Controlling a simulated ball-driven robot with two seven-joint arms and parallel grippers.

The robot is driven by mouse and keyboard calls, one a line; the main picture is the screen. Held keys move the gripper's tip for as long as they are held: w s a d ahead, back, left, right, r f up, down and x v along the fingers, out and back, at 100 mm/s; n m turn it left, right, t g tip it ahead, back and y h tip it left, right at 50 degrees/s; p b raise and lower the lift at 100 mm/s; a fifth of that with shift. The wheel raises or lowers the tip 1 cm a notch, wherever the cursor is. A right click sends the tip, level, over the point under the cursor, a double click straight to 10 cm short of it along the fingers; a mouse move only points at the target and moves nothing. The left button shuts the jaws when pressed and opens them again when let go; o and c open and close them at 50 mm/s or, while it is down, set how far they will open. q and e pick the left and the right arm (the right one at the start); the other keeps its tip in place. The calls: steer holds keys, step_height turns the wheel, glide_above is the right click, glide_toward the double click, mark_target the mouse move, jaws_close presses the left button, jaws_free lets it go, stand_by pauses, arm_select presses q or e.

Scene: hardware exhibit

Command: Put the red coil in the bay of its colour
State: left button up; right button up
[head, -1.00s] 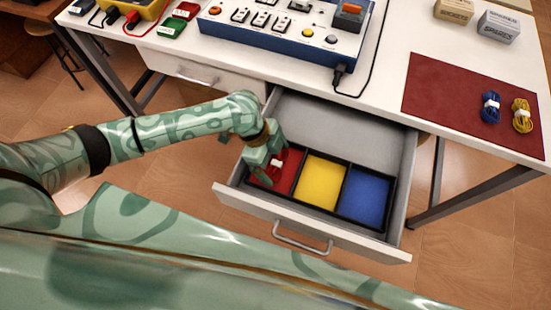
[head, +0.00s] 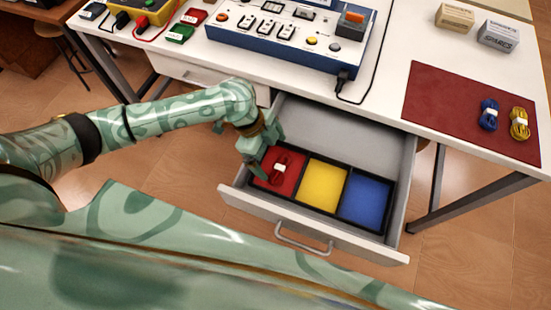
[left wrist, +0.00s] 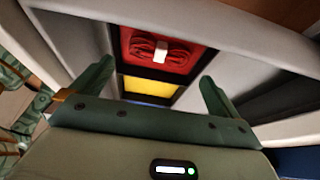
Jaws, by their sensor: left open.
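The red coil (head: 281,168), tied with a white band, lies in the red bay (head: 296,171) of the open drawer. In the left wrist view the coil (left wrist: 160,50) rests inside the red bay, ahead of the fingers. My left gripper (head: 262,158) is open and empty, just left of the coil and apart from it. In the left wrist view its two fingers (left wrist: 155,85) stand wide with nothing between them. The yellow bay (head: 321,185) and the blue bay (head: 366,196) are empty. My right gripper is not in view.
The drawer front (head: 310,232) with its handle stands pulled out below the white table. A blue coil (head: 489,114) and a yellow coil (head: 519,123) lie on a dark red mat (head: 445,105). A blue console (head: 290,40) and two boxes stand on the table.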

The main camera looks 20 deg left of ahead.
arm_select(q)
steer(key=p+v, duration=0.1)
steer(key=v, duration=0.5)
steer(key=shift+r+p, duration=0.25)
steer(key=shift+p, duration=0.15)
